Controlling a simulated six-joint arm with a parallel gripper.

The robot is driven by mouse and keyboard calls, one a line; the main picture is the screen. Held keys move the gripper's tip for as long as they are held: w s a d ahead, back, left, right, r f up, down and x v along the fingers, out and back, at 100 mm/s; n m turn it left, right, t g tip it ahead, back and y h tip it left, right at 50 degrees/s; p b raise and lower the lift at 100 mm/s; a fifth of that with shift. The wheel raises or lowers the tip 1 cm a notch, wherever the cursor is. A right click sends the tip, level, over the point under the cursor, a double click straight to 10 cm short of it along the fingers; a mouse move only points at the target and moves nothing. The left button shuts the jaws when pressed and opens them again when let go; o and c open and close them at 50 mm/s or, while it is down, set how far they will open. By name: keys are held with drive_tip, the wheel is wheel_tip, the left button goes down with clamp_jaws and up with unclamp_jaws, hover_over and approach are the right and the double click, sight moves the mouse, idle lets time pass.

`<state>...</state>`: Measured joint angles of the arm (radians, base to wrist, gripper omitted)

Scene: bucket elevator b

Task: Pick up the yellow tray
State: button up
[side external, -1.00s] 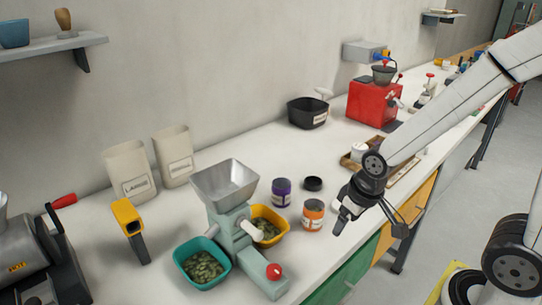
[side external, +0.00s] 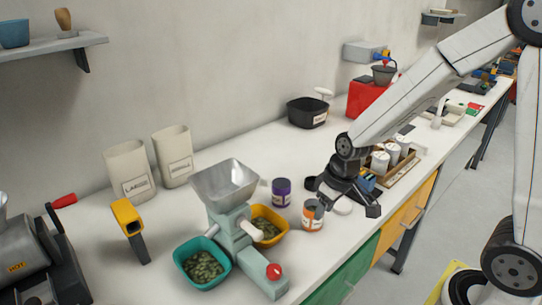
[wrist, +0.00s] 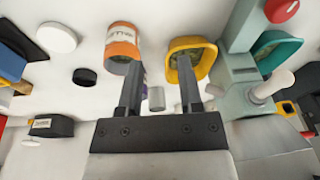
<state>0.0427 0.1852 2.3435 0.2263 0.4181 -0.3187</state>
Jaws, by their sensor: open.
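The yellow tray (side external: 273,241) stands on the white bench, tucked beside the pale green hopper machine (side external: 238,235), and holds green pieces. The machine's body and white handle partly cover it in the side external view. In the wrist view the yellow tray (wrist: 191,42) lies just beyond my right-hand finger, with its rim facing me. My gripper (side external: 343,197) is open and empty, to the right of the tray and past the orange jar in the side external view. In the wrist view my gripper (wrist: 158,82) has its two fingers spread apart.
A teal tray (side external: 203,265) sits left of the machine. A wooden rack (side external: 402,172) with white canisters is behind my gripper.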

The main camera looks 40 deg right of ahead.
sight(267, 209)
drive_tip(key=shift+w+a+f+n+t+y, duration=0.15)
drive_tip(key=shift+w+f+n+y, duration=0.6)
drive_tip(key=shift+w, duration=1.9)
drive_tip(key=shift+w+f+n+t+y, duration=0.1)
drive_tip(key=shift+w+f+n+y, duration=0.15)
drive_tip(key=shift+w+f, duration=1.65)
drive_tip(key=shift+w+a+f+n+t+y, duration=0.15)
drive_tip(key=shift+w+f+n+y, duration=0.25)
drive_tip(key=shift+w, duration=2.95)
drive_tip(key=shift+x, duration=2.5)
clamp_jaws()
